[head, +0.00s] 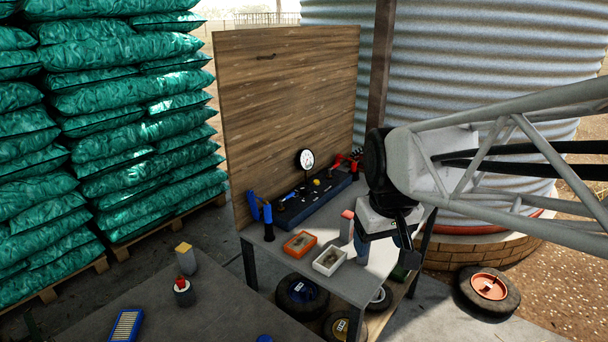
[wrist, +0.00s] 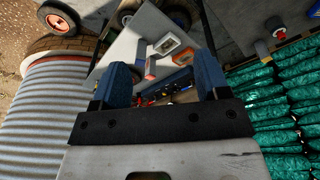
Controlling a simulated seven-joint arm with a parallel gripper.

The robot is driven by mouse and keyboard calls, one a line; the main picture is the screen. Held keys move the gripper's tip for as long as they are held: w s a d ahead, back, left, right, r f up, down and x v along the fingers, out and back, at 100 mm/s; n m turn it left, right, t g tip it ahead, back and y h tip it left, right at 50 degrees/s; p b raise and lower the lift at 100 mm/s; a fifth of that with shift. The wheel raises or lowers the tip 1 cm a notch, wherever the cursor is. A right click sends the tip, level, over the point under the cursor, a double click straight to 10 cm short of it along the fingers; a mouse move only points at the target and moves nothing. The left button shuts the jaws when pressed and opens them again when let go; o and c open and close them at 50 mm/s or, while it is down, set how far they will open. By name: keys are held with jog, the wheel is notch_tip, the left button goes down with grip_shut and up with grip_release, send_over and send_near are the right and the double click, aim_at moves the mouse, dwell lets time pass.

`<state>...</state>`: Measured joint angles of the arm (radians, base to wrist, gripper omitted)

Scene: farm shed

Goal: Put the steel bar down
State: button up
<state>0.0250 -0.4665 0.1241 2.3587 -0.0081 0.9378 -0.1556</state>
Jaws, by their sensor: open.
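A short grey bar with a reddish top (head: 346,228) stands upright on the workbench, to the right of the white tray; I take it for the steel bar. In the wrist view it shows as a grey and red piece (wrist: 151,66) between the lines of my fingers, beyond their tips. My gripper (head: 383,247) hangs over the right part of the bench, just right of the bar. Its blue fingers also show in the wrist view (wrist: 163,78), wide apart with nothing gripped. Whether a finger touches the bar, I cannot tell.
On the workbench (head: 375,283) are a white tray (head: 330,261), an orange tray (head: 299,244), and a dark fixture with a dial gauge (head: 305,160) before a wooden backboard (head: 285,100). A nearer grey table (head: 150,290) holds small parts. Wheels lie under the bench.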

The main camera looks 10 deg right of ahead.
jog(key=s+f+m, duration=0.1)
jog(key=s+f, duration=0.1)
jog(key=s, duration=0.8)
jog(key=shift+s+a+f+m, duration=0.15)
jog(key=shift+a+m, duration=0.2)
jog(key=shift+m, duration=0.05)
dwell(0.6)
